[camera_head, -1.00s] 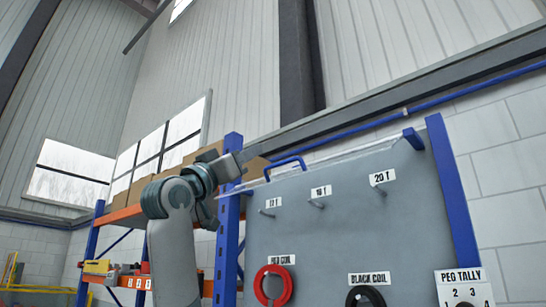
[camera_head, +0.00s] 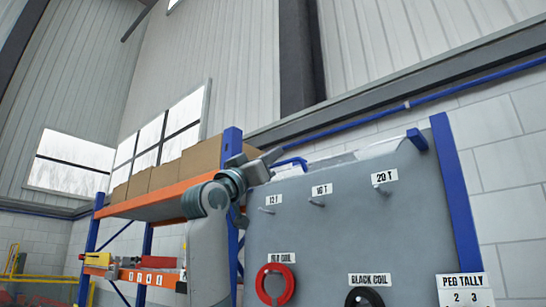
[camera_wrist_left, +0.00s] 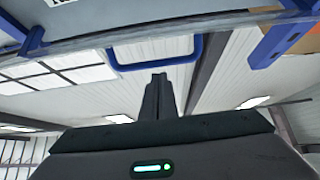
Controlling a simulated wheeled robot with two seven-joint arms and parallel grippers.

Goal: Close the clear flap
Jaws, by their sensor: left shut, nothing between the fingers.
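The clear flap (camera_head: 380,149) shows as a thin, see-through sheet along the top of the grey peg board (camera_head: 350,230). It looks raised and tilted back, but its exact angle is hard to tell. Its blue U-shaped handle (camera_head: 291,163) is at the left part of the board's top edge. The handle also shows in the wrist view (camera_wrist_left: 155,66), hanging from a pale edge. My left gripper (camera_head: 277,155) is shut and empty, just left of the handle. In the wrist view its fingertips (camera_wrist_left: 160,78) are close below the handle; contact cannot be told. My right gripper is out of view.
Blue posts flank the board; the right one (camera_head: 455,190) is clear of my arm. Pegs, a red coil (camera_head: 275,284) and a black coil (camera_head: 364,298) are on its front. An orange shelf (camera_head: 160,203) with cardboard boxes stands behind my left arm.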

